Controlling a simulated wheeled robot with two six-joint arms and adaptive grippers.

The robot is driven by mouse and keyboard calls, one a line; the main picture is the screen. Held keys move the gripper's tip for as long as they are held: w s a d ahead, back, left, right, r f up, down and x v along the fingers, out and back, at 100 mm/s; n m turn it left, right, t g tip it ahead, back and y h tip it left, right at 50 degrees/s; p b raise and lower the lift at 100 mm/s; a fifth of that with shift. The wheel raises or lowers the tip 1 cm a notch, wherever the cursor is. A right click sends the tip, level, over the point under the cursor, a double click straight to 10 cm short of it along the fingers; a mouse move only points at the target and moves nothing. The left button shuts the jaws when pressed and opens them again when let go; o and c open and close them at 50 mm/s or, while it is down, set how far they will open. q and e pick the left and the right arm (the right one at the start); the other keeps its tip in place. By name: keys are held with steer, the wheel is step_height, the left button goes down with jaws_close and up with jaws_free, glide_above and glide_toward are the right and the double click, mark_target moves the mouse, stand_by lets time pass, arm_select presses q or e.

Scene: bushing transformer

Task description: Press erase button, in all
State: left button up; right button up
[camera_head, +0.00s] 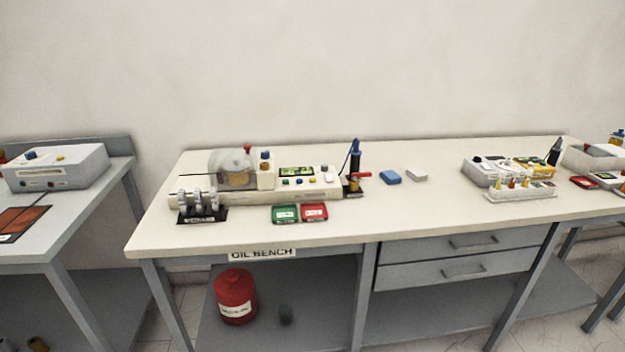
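An oil test device (285,184) stands at the back left of the bench marked OIL BENCH. Its panel has a small lit screen (296,171) with several small coloured buttons (298,181) below and beside it. The button labels are too small to read, so I cannot tell which one is the erase button. A second white device (490,171) with small controls stands on the right part of the bench. A grey-white box (55,168) with a blue knob and a yellow button is on the left table. Neither of my grippers is in view.
Green (285,214) and red (314,212) trays lie before the oil device. A rack of metal cups (200,205), a blue block (390,177) and a black-blue pump (354,165) stand nearby. The bench top (420,205) is clear at centre front. A red can (236,296) sits below.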

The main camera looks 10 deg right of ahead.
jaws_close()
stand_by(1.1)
